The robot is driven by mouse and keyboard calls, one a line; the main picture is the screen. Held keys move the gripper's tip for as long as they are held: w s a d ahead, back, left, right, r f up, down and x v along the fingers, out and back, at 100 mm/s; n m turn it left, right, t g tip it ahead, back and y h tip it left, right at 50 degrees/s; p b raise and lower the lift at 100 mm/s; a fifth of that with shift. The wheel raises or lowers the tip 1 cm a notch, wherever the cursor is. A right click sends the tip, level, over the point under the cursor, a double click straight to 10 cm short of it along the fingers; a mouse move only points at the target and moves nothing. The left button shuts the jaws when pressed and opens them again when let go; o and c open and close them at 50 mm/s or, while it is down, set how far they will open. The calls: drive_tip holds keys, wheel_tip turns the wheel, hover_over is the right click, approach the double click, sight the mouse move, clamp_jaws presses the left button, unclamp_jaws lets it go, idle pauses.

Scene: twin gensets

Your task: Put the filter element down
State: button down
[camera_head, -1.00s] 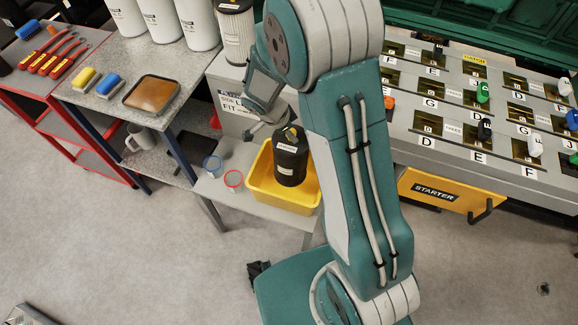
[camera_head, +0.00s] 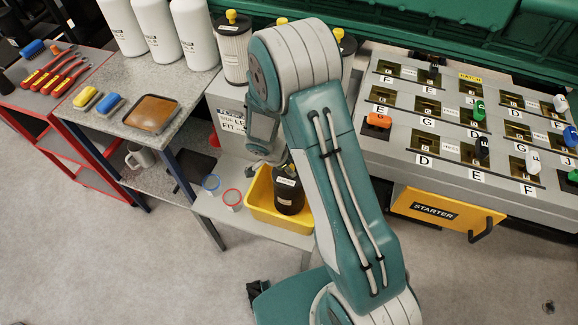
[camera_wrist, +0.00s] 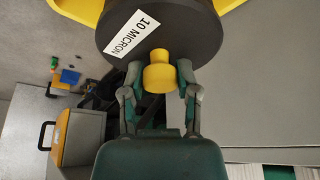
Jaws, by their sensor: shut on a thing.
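The filter element (camera_head: 288,193) is a dark canister with a pale label, standing about upright in or just above the yellow tray (camera_head: 262,213). In the wrist view its round dark top (camera_wrist: 205,35) carries a "10 MICRON" label and a yellow knob (camera_wrist: 159,73). My gripper (camera_wrist: 158,80) has a finger on each side of this knob and is shut on it. In the head view my gripper (camera_head: 285,160) is partly hidden behind my arm, over the canister. Whether the canister's base touches the tray floor is hidden.
Blue-rimmed (camera_head: 211,185) and red-rimmed (camera_head: 232,198) cups stand left of the tray. Pale pleated filters with yellow knobs (camera_head: 234,55) stand behind. A labelled switch panel (camera_head: 450,130) and yellow starter box (camera_head: 435,212) lie to the right.

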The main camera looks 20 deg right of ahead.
drive_tip(key=shift+a+f, duration=0.2)
drive_tip(key=shift+f, duration=0.15)
drive_tip(key=shift+c, duration=1.8)
unclamp_jaws()
drive_tip(key=shift+d, duration=0.1)
drive_tip(key=w+v, duration=0.1)
drive_tip(key=v, duration=1.2)
drive_tip(key=s+d+r+n+t+y, duration=0.1)
drive_tip(key=s+d+r+n, duration=0.2)
drive_tip(key=r, duration=0.4)
drive_tip(key=s+d+r+n+t+y, duration=0.1)
drive_tip(key=s+r+n, duration=0.2)
drive_tip(key=s+r, duration=0.35)
drive_tip(key=s+r+n+t+y, duration=0.2)
drive_tip(key=s+r+n, duration=0.8)
drive_tip(key=s, duration=0.1)
drive_tip(key=shift+s+d+t+y, duration=0.3)
drive_tip(key=shift+d+t, duration=0.1)
drive_tip(key=shift+d, duration=0.1)
